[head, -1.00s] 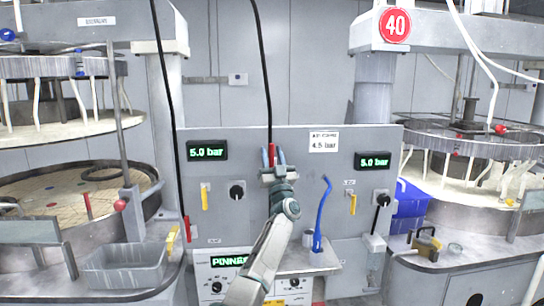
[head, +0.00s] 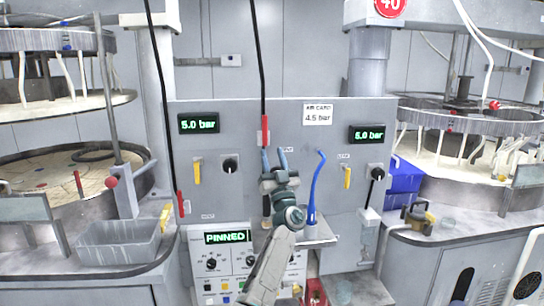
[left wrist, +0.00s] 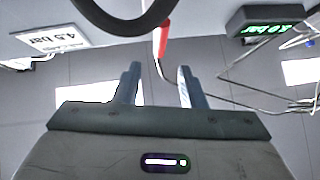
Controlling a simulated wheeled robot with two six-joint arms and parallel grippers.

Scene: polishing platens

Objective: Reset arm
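My left gripper (head: 274,153) stands in front of the middle of the grey panel (head: 215,147), its two blue-grey fingers pointing up. The fingers are apart with nothing between them; they also show spread in the left wrist view (left wrist: 158,82). A red-ended piece (head: 265,130) hangs on a black hose just above the fingertips. In the left wrist view the red piece (left wrist: 160,38) lies beyond the fingertips, apart from them. My right gripper is not in view.
A blue curved nozzle (head: 314,190) stands upright on a small shelf right of my left arm. Yellow levers (head: 197,172) and black knobs are on the panel. A grey bin (head: 118,243) is at left, a blue bin (head: 403,180) at right. Polishing machines flank both sides.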

